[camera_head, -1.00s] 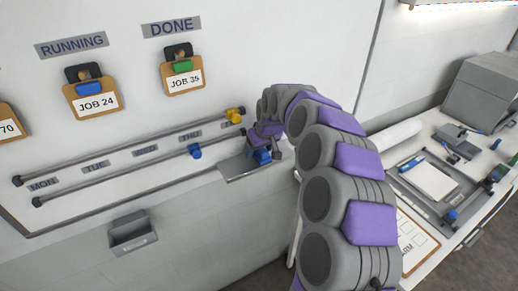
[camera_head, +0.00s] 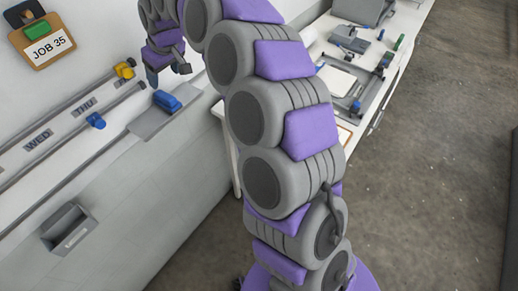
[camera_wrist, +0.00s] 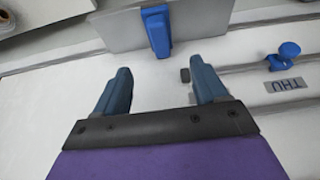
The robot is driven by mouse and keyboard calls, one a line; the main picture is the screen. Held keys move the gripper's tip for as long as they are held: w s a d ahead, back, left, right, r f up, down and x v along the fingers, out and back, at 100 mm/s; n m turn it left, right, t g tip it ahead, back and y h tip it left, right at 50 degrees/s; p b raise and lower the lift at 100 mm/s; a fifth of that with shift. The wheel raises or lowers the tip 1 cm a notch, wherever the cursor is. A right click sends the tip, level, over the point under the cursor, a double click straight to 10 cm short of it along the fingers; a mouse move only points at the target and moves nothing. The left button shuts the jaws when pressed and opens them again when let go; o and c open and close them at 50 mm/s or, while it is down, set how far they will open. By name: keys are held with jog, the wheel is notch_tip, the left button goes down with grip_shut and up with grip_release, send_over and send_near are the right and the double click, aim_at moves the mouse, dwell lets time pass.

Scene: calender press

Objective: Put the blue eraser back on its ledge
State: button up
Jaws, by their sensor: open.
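The blue eraser (camera_head: 167,101) lies on the grey ledge (camera_head: 150,124) on the board's lower right. In the wrist view the eraser (camera_wrist: 156,32) sits across the ledge (camera_wrist: 112,30), apart from my fingers. My gripper (camera_head: 167,72) is just above the eraser in the head view. It is open and empty, and both fingers of my gripper (camera_wrist: 160,85) show spread apart in the wrist view.
Two rails with a yellow slider (camera_head: 124,70) and a blue slider (camera_head: 96,121) run left of the ledge. A small grey bin (camera_head: 68,230) is on the wall below. A white bench (camera_head: 222,110) with equipment stands behind my arm. Floor at right is open.

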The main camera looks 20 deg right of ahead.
jog(key=s+d+f+m+g, duration=0.1)
jog(key=s+d, duration=0.4)
jog(key=s, duration=1)
jog(key=s+d+f+m+g+h, duration=0.1)
jog(key=s+d, duration=0.5)
jog(key=s, duration=0.9)
jog(key=s+d+f+m+g+h, duration=0.1)
jog(key=s+d+f+m+g, duration=0.2)
jog(key=s, duration=1.3)
jog(key=d+f+m, duration=0.1)
jog(key=d, duration=0.1)
jog(key=shift+d+f+m, duration=0.35)
jog(key=shift+m, duration=0.05)
notch_tip(320, 180, down, 2)
jog(key=shift+f+b, duration=0.2)
jog(key=shift+b, duration=0.95)
